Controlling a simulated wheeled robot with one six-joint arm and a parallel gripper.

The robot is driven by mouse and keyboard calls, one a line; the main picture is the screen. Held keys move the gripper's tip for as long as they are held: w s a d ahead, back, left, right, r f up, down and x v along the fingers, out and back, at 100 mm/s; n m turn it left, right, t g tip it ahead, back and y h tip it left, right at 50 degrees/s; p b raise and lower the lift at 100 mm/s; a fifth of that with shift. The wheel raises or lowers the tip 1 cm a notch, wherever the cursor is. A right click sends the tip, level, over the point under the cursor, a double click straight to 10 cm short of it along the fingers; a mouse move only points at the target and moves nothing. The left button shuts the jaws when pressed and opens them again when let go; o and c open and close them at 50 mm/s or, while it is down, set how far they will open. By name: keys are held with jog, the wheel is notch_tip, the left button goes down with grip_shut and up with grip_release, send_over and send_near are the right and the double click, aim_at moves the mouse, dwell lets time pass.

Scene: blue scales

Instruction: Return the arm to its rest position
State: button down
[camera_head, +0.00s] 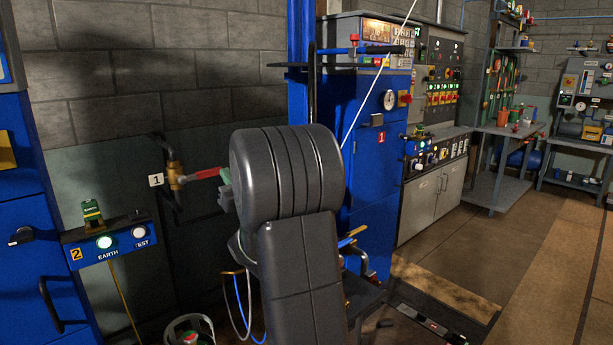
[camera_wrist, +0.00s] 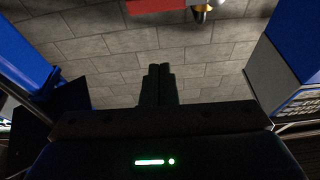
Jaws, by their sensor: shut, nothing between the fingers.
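My arm (camera_head: 290,180) is raised in the middle of the head view, a large dark cylindrical joint with a dark link below it. It hides part of what is behind it. My gripper (camera_wrist: 158,68) shows in the wrist view as two dark fingers side by side, shut and with nothing between them. The fingers point at a grey block wall (camera_wrist: 110,45) and look apart from it. A red handle (camera_wrist: 160,5) with a brass part (camera_wrist: 202,12) lies at the top of the wrist view, beyond the fingertips. I cannot make out the fingers clearly in the head view.
A brass valve (camera_head: 176,177) with a red handle (camera_head: 205,173) is on the wall left of my arm. A blue EARTH/TEST box (camera_head: 108,243) stands lower left. A blue cabinet (camera_head: 375,190) and control panels stand right of my arm. Floor at right (camera_head: 540,260) is clear.

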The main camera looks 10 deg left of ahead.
aim_at(213, 170)
jog(key=shift+w+a+f+b, duration=0.1)
jog(key=shift+w+a, duration=0.9)
jog(key=shift+a, duration=0.25)
jog(key=shift+w+a+f+b, duration=0.15)
jog(key=shift+w+a, duration=0.85)
jog(key=shift+a, duration=0.2)
jog(key=shift+w+a+f+b, duration=0.1)
jog(key=shift+w+a, duration=0.9)
jog(key=shift+a, duration=0.25)
